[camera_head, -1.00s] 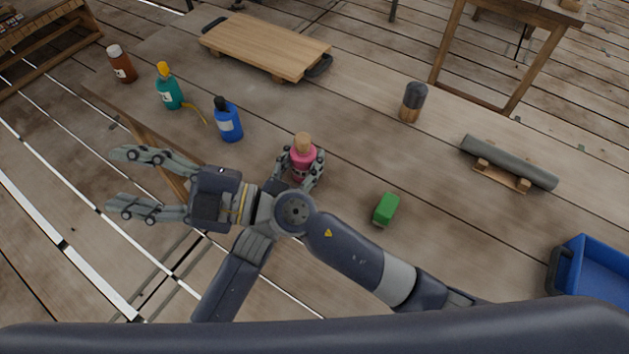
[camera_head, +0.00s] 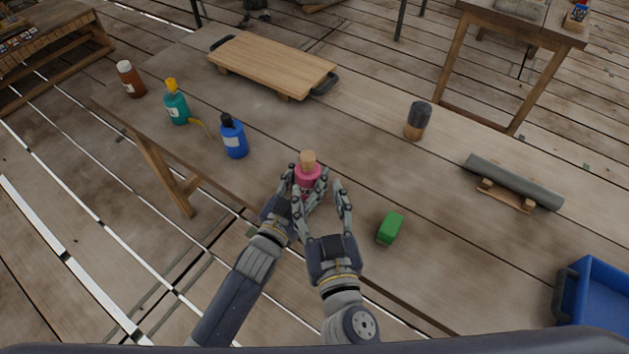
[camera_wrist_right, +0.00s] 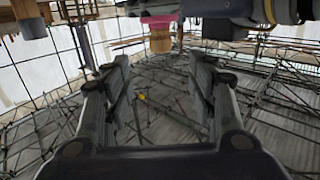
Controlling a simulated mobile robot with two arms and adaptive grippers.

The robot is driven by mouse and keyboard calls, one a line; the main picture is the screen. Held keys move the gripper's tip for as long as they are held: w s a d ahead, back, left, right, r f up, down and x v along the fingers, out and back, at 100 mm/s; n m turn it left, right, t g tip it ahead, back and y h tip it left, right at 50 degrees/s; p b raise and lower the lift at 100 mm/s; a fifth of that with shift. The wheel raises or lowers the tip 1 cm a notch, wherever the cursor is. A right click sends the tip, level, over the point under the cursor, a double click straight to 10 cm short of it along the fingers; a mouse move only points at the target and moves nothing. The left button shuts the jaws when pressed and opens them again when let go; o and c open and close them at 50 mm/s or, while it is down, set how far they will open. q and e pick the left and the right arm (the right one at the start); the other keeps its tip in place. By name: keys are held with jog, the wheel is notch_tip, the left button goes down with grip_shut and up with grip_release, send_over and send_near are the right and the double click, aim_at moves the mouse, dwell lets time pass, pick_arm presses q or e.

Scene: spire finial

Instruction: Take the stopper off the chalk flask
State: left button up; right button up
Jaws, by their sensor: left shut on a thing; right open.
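The chalk flask, pink (camera_head: 307,176), stands upright at the near side of the workbench. Its tan cork stopper (camera_head: 307,158) sits in its neck. My left gripper (camera_head: 305,184) is shut around the flask's body, partly hiding it. My right gripper (camera_head: 322,190) is open and empty, just in front of the flask, its fingers spread and below the stopper in the picture. In the right wrist view, which looks upside down, the flask (camera_wrist_right: 160,18) and stopper (camera_wrist_right: 160,40) show at the top, beyond the open fingers (camera_wrist_right: 160,90).
A blue bottle (camera_head: 234,138), a teal bottle (camera_head: 177,108) and a brown bottle (camera_head: 131,80) stand left. A green block (camera_head: 390,229) lies right of my right gripper. A dark-topped wooden cylinder (camera_head: 417,121), grey roll (camera_head: 513,181) and blue bin (camera_head: 595,290) are farther right. A wooden board (camera_head: 272,62) lies behind.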

aim_at(307, 155)
jog(key=w, duration=0.3)
jog(key=w+a, duration=0.1)
jog(key=w, duration=0.3)
jog(key=w+a, duration=0.1)
jog(key=w, duration=0.3)
jog(key=shift+w+f, duration=0.25)
jog(key=shift+f, duration=0.05)
grip_shut()
jog(key=shift+r, duration=0.2)
jog(key=shift+r, duration=0.9)
